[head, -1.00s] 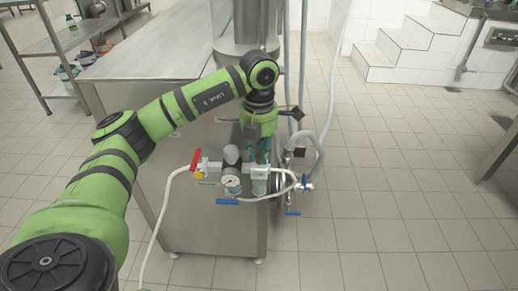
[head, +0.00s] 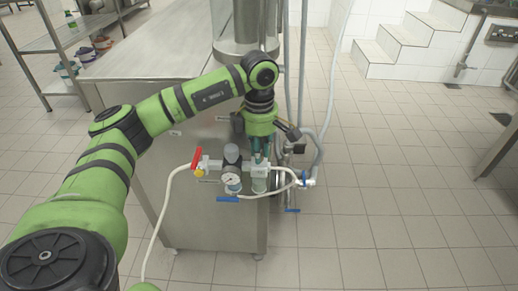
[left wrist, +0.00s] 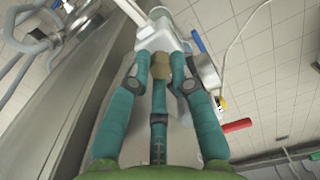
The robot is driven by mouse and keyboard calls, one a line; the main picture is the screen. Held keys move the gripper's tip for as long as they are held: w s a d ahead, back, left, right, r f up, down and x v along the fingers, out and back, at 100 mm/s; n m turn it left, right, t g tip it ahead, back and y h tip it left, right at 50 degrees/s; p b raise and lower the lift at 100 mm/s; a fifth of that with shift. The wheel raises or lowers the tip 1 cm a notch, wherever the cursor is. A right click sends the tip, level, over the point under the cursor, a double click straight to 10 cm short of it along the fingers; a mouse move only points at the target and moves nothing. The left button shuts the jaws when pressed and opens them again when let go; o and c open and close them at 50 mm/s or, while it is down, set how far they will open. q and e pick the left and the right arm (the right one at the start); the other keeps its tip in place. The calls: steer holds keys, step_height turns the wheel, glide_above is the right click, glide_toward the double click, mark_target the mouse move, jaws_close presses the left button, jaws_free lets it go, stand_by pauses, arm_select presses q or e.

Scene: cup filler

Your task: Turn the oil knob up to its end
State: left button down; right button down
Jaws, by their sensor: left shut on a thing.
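My left gripper (head: 261,150) points down at the top of the oil unit, a pale block (head: 259,171) on the front of the steel cabinet. In the left wrist view its teal fingers (left wrist: 163,62) are closed around a small tan knob (left wrist: 162,72), the oil knob, on top of the white block (left wrist: 163,37). The fingers hide most of the knob, and in the head view they cover it fully. How far it is turned cannot be told. My right gripper is in neither view.
Left of the block are a round pressure gauge (head: 231,179), a regulator with a dark cap (head: 231,153) and a red lever (head: 196,158). A blue handle (head: 228,199) sits below. Grey hoses (head: 318,150) run on the right.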

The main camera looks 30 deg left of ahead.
arm_select(q)
steer(key=shift+m, duration=1.6)
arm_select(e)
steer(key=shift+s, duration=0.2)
arm_select(q)
steer(key=c, duration=1.1)
jaws_free()
steer(key=shift+r, duration=0.1)
step_height(320, 180, up, 12)
steer(key=shift+f, duration=0.1)
